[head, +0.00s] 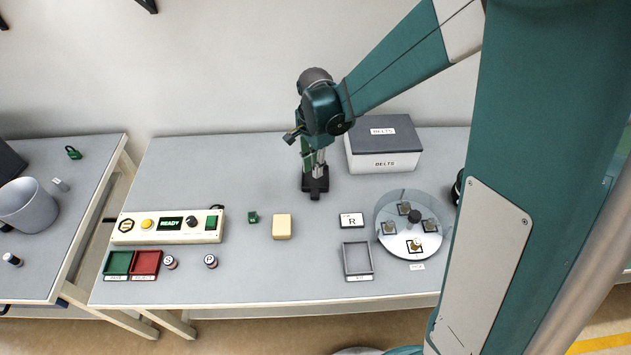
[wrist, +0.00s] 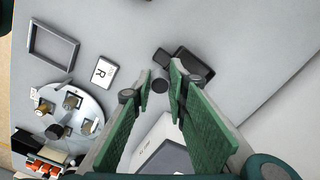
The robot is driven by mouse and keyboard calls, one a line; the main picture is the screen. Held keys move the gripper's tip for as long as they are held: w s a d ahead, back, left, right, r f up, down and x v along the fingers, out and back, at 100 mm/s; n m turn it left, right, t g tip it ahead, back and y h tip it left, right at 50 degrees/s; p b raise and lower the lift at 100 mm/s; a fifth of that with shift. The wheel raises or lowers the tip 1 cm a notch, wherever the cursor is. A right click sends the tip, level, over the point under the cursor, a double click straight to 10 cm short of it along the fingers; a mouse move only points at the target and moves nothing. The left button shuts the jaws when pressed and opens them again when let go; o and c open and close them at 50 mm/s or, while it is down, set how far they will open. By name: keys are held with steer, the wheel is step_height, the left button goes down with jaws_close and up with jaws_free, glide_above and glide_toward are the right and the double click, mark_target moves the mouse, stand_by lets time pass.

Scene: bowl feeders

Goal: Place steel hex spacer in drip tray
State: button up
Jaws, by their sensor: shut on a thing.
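My gripper (head: 316,166) points down over the rear middle of the bench, left of the belts box. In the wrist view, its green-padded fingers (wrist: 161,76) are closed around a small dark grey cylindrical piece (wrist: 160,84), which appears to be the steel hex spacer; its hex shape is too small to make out. A black object (head: 316,188) lies on the bench below the fingertips, also in the wrist view (wrist: 196,66). A shallow, empty grey rectangular tray (head: 372,259), possibly the drip tray, sits near the front edge; the wrist view shows its rim (wrist: 75,50).
The belts box (head: 384,160) stands right of my gripper. A round bowl feeder (head: 392,245) with several parts is right of the grey tray.

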steer(key=shift+f, duration=2.85)
steer(key=shift+f+b, duration=0.4)
steer(key=shift+f, duration=1.7)
steer(key=shift+f, duration=0.15)
steer(key=o, duration=0.9)
steer(key=shift+r, duration=0.2)
steer(key=shift+r+p, duration=0.5)
steer(key=shift+r, duration=5.5)
